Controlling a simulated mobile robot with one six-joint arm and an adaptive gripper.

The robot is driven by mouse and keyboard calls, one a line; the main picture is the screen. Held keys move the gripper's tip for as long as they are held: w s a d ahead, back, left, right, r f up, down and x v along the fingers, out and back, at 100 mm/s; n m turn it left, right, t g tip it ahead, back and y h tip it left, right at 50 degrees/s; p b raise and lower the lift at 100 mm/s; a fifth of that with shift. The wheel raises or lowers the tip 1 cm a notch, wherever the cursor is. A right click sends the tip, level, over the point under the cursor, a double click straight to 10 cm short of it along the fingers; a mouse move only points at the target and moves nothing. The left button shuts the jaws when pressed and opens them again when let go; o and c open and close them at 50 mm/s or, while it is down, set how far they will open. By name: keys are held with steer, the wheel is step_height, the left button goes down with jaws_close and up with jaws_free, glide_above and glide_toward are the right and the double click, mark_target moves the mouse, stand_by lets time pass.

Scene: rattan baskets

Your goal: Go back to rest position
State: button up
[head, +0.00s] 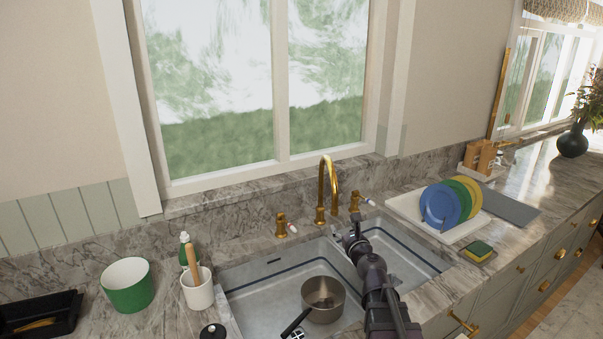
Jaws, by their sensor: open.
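My arm reaches up from the lower middle of the head view over the double sink (240,280). My gripper (349,234) is at its far end, above the sink's divider and just in front of the gold faucet (323,190). It is small and dark here. It is open, and I see nothing held in it. A metal pot (324,299) with a dark handle sits in the left basin, to the left of my arm and apart from it. My arm hides part of the divider and the right basin.
A white drying rack (407,207) with blue, green and yellow plates (440,205) stands right of the sink, near a sponge (478,249). Left are a white utensil cup (198,290), a soap bottle (186,246), a green pot (128,285) and a black tray (40,315).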

steer(key=s+a+f+n+g+y, duration=0.2)
steer(key=s+a+f+n+g, duration=0.35)
steer(key=n, duration=0.45)
steer(key=s+a+f+n+g+y, duration=0.1)
steer(key=s+a+f+n+g, duration=0.4)
steer(key=n, duration=0.6)
steer(key=s+d+f+n+g+h, duration=0.2)
steer(key=s+d+n, duration=0.1)
steer(key=s, duration=0.1)
steer(key=s+d+f+n+g+h, duration=0.2)
steer(key=s+d+f+n, duration=0.1)
steer(key=s+n, duration=0.1)
steer(key=s+d+f+n+g+h, duration=0.2)
steer(key=s+n+g, duration=0.1)
steer(key=s+n, duration=0.1)
steer(key=shift+s+d+f, duration=0.1)
steer(key=shift+d+f, duration=0.3)
